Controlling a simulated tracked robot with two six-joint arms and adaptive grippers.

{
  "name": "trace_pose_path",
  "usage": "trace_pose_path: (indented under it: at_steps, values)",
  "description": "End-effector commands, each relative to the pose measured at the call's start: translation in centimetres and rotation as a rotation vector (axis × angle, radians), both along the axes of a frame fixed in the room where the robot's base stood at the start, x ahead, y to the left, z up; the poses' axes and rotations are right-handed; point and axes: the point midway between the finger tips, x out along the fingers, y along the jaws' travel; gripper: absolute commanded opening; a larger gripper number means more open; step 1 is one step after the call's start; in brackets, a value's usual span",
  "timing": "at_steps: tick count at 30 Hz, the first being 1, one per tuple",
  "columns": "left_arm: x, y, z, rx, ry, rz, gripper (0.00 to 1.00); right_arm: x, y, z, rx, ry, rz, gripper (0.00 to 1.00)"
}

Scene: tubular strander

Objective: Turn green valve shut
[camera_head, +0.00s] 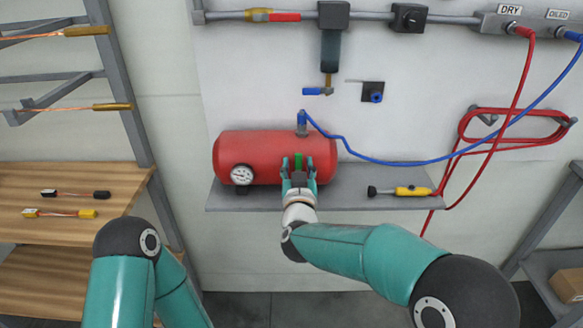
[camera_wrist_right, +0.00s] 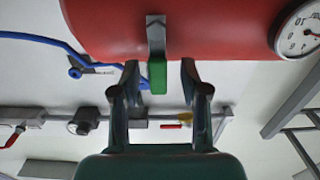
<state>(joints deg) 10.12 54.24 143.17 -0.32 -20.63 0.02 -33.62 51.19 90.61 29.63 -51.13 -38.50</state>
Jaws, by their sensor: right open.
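The green valve handle (camera_head: 298,161) sits at the front of the red tank (camera_head: 262,152), partly hidden by my right gripper (camera_head: 299,166). In the right wrist view the green handle (camera_wrist_right: 158,77) hangs from a grey bracket or stem at the tank's edge. The open fingers of my right gripper (camera_wrist_right: 160,70) stand on either side of it, with a visible gap to each finger. My left arm shows at the lower left, but its gripper is out of view.
The tank rests on a grey wall shelf (camera_head: 350,193) with a gauge (camera_head: 241,175). A blue hose (camera_head: 375,159) leads from the tank's top to the right. A yellow-and-black tool (camera_head: 400,191) lies on the shelf. Wooden shelves (camera_head: 60,185) stand at left.

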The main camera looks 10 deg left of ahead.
Motion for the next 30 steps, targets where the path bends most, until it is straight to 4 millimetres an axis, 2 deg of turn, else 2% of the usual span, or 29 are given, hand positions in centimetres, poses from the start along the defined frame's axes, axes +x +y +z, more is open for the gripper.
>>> trace_pose_path:
  at_steps: [8, 11, 22, 27, 30]
  values:
    - [0.0, 0.0, 0.1, 0.0, 0.0, 0.0, 0.4, -1.2, -0.3, 0.2, 0.001, -0.002, -0.001, 0.45]
    - [0.0, 0.0, 0.1, 0.0, 0.0, 0.0, 0.4, -2.5, -0.5, 0.2, 0.0, -0.002, 0.001, 0.45]
    - [0.0, 0.0, 0.1, 0.0, 0.0, 0.0, 0.4, -9.4, -1.9, 0.0, 0.0, 0.001, 0.002, 0.45]
    - [0.0, 0.0, 0.1, 0.0, 0.0, 0.0, 0.4, -11.4, -2.2, -0.1, 0.0, 0.001, 0.002, 0.45]
    - [0.0, 0.0, 0.1, 0.0, 0.0, 0.0, 0.4, -11.9, -2.4, -0.1, 0.0, 0.001, 0.001, 0.45]
